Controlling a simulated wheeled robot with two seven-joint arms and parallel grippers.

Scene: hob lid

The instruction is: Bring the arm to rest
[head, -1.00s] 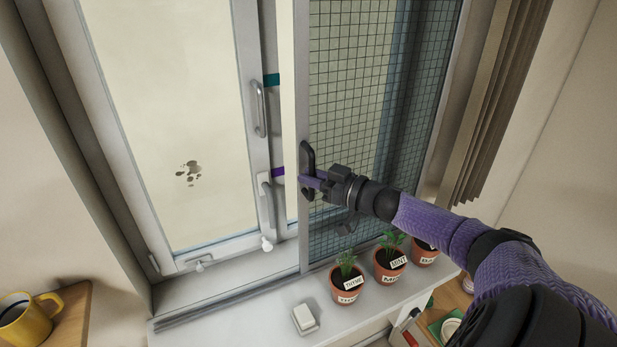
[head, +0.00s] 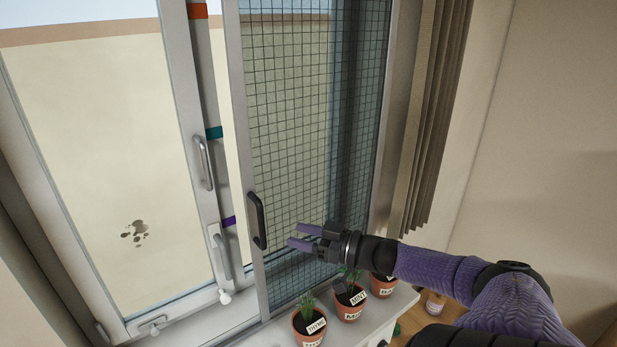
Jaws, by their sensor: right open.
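My right gripper (head: 298,236) is open and empty, its two purple fingers pointing left. It is in front of the mesh screen (head: 290,130), just right of the screen's black handle (head: 257,220) and apart from it. My right arm comes in from the lower right, above the potted herbs. My left gripper is not in view.
A window sash with a grey handle (head: 204,163) is at the left. A pleated brown curtain (head: 435,120) hangs at the right.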

